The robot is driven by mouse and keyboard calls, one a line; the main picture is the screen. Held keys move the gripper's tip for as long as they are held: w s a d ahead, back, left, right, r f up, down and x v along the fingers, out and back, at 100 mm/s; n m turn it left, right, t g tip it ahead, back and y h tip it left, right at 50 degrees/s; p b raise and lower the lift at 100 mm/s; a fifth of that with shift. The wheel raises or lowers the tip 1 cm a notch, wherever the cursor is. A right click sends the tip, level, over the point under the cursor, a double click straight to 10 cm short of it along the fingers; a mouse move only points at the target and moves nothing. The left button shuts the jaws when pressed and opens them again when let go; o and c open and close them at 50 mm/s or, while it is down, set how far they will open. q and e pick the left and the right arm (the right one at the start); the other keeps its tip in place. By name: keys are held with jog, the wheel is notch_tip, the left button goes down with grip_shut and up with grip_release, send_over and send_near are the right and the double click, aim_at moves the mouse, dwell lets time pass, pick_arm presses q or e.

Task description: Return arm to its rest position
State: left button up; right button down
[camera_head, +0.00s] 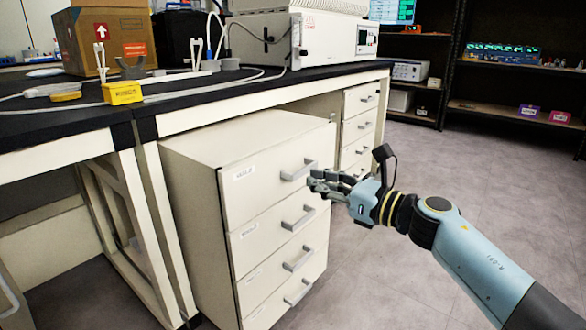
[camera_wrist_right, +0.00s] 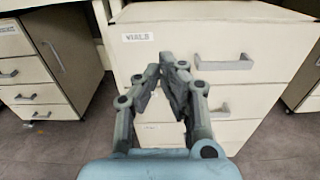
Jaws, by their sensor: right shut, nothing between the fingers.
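My right gripper (camera_head: 322,184) is shut and empty in front of the drawer cabinet (camera_head: 190,152) under the bench. In the head view its fingertips overlap the area just below the top drawer's handle (camera_head: 298,170). In the right wrist view the gripper (camera_wrist_right: 172,68) points at the top drawer's front (camera_wrist_right: 215,48), left of its handle (camera_wrist_right: 224,62) and below its label (camera_wrist_right: 137,37). I cannot tell whether the fingertips touch the drawer front. My left gripper is not in view.
The black bench top (camera_head: 215,80) carries a cardboard box (camera_head: 103,40), a yellow block (camera_head: 122,93) and a white instrument (camera_head: 300,35). A second drawer unit (camera_head: 359,125) stands further back. Shelves (camera_head: 500,70) stand at the back right. The floor (camera_head: 440,175) right of the cabinet is clear.

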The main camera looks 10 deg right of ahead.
jog(key=s+f+m+h, duration=0.1)
jog(key=s+f+m, duration=0.2)
jog(key=s+f, duration=0.65)
jog(key=s+d+f+m+g+h, duration=0.3)
jog(key=s+d+f+m+h, duration=0.85)
jog(key=s+f+m, duration=0.7)
jog(key=s+d+f+m+g, duration=0.3)
jog(key=s+f+m+g, duration=0.15)
jog(key=s+m, duration=0.7)
pick_arm(q)
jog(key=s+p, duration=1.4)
jog(key=p, duration=0.1)
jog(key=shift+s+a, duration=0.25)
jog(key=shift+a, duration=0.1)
pick_arm(e)
jog(key=s+a+f+m+g, duration=0.2)
jog(key=s+m+g, duration=0.4)
jog(key=s, duration=1.6)
jog(key=m, duration=0.4)
jog(key=shift+s, duration=0.25)
